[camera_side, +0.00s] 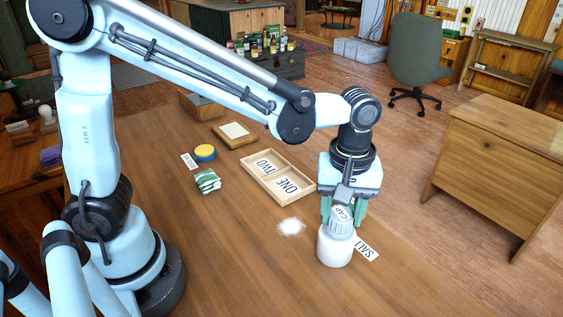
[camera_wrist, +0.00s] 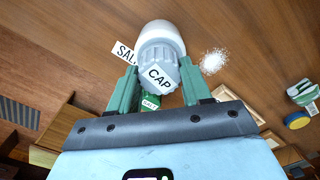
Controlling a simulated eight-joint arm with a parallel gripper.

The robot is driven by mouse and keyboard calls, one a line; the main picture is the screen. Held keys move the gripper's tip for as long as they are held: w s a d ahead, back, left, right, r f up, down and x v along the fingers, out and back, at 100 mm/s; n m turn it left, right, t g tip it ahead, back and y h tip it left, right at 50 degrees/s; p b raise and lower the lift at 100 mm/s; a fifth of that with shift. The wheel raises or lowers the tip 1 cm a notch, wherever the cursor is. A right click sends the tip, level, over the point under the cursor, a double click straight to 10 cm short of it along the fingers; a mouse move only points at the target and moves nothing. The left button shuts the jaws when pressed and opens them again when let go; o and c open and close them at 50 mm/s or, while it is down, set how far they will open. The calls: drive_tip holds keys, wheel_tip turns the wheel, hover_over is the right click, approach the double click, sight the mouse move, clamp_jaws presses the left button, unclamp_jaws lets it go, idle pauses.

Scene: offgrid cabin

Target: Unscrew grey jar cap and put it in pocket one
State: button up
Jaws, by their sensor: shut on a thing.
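The grey ribbed jar cap (camera_side: 341,223), lettered CAP, is at the mouth of the white jar (camera_side: 335,248). The jar stands upright on the table. My gripper (camera_side: 343,212) points down with its green fingers shut on the cap from both sides. The wrist view shows the cap (camera_wrist: 160,76) between the fingers and the jar (camera_wrist: 158,32) beyond it. I cannot tell whether the cap's thread is loose. The wooden tray (camera_side: 297,203) has two pockets, with labels ONE (camera_side: 288,186) and TWO (camera_side: 263,168); both pockets look empty apart from the labels.
A SALT label (camera_side: 367,249) lies beside the jar. A white salt patch (camera_side: 291,227) lies between jar and tray. A green-and-white packet (camera_side: 207,181), a yellow-and-blue round item (camera_side: 205,153) and a shallow wooden box (camera_side: 234,134) are farther back. The table's front is clear.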

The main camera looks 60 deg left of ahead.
sight(341, 213)
drive_tip(key=shift+n, duration=1.2)
drive_tip(key=shift+r, duration=0.75)
drive_tip(key=shift+r, duration=1)
drive_tip(key=a, duration=1.1)
drive_tip(key=shift+r, duration=0.45)
drive_tip(key=w+a+f, duration=0.1)
drive_tip(key=a+f, duration=0.1)
drive_tip(key=a, duration=0.1)
drive_tip(key=w+a+f, duration=0.1)
drive_tip(key=a+f, duration=0.1)
drive_tip(key=a, duration=0.1)
drive_tip(key=w+a+f, duration=0.1)
drive_tip(key=a+f, duration=0.1)
drive_tip(key=a, duration=0.1)
drive_tip(key=shift+w+a+f, duration=0.1)
drive_tip(key=shift+w+a, duration=0.25)
drive_tip(key=shift+a, duration=0.05)
drive_tip(key=shift+w+a+f, duration=0.15)
drive_tip(key=shift+a+f, duration=0.2)
drive_tip(key=shift+a, duration=0.05)
drive_tip(key=shift+f, duration=1.9)
drive_tip(key=shift+f, duration=0.15)
